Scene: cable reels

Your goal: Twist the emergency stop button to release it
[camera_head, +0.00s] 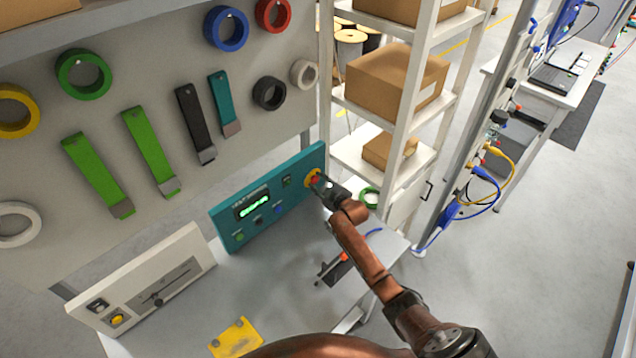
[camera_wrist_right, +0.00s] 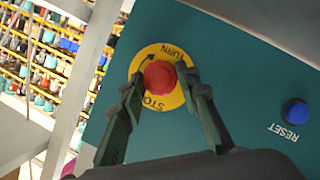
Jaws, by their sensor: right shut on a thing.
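The red emergency stop button (camera_wrist_right: 159,76) sits on a yellow disc (camera_wrist_right: 150,54) with the words TURN and STOP, on a teal panel (camera_wrist_right: 240,90). In the head view the teal panel (camera_head: 270,196) stands on the grey workbench, with the button (camera_head: 315,180) at its right end. My right gripper (camera_wrist_right: 156,90) has a finger on either side of the red button and is shut on it. In the head view the right gripper (camera_head: 322,184) covers part of the button and disc. My left gripper is not in view.
A blue RESET button (camera_wrist_right: 295,112) is on the same panel. A white panel (camera_head: 145,280) and a yellow plate (camera_head: 235,338) are on the workbench (camera_head: 270,290). A shelf with cardboard boxes (camera_head: 396,84) stands behind at the right. Tapes and straps hang on the back board.

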